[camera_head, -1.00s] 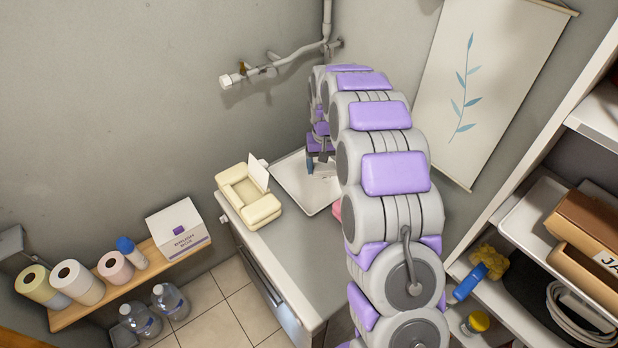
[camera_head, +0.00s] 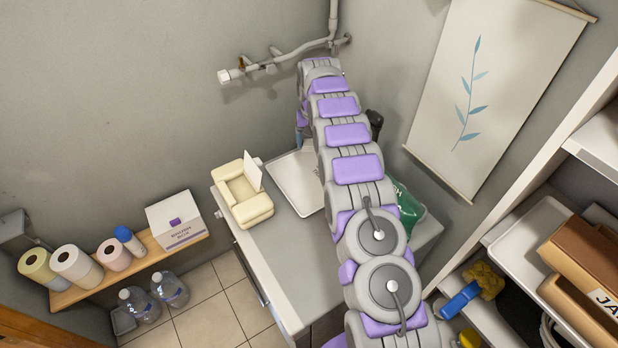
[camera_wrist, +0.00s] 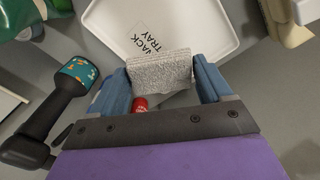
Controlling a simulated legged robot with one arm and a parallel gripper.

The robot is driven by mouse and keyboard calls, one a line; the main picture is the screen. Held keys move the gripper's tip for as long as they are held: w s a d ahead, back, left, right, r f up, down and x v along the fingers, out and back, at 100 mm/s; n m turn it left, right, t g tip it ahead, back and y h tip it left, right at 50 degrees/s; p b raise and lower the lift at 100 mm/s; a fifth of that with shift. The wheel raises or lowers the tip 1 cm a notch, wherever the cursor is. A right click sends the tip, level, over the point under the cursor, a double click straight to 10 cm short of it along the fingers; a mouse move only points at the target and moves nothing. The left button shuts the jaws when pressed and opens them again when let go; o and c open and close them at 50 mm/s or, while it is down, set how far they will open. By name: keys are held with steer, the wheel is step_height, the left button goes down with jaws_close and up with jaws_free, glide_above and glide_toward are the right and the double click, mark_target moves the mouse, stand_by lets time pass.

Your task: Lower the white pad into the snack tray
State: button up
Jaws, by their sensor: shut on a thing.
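The white pad (camera_wrist: 160,72), a rough-textured grey-white block, is held between the two blue fingers of my gripper (camera_wrist: 161,78) in the wrist view. The snack tray (camera_wrist: 215,22) is a white shallow tray with black lettering, partly cut off by the top of that view. The pad overlaps the tray's near edge in the picture; its height above the tray is hard to tell. In the head view the tray (camera_head: 294,184) lies on the counter, partly hidden by my arm. The pad and fingertips are hidden there.
A red-topped item (camera_wrist: 140,103) shows below the pad. A black handheld device (camera_wrist: 50,110) and a green bag (camera_wrist: 20,20) are at the left. A cream box (camera_head: 243,206) stands left of the tray on the counter (camera_head: 275,255). Shelves are at the right.

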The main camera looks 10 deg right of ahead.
steer(key=shift+w+f, duration=0.1)
steer(key=shift+f, duration=0.1)
steer(key=shift+w+a+f, duration=0.15)
steer(key=shift+a, duration=0.25)
steer(key=shift+a+f+b, duration=0.3)
steer(key=shift+a+f, duration=0.05)
steer(key=shift+f, duration=0.15)
steer(key=f+b, duration=0.1)
steer(key=f, duration=0.2)
steer(key=f+b, duration=0.1)
steer(key=f, duration=0.1)
steer(key=f+b, duration=0.1)
steer(key=f, duration=0.2)
steer(key=shift+d+f, duration=0.35)
steer(key=shift+a, duration=0.25)
steer(key=shift+d, duration=0.3)
steer(key=shift+a+f, duration=0.1)
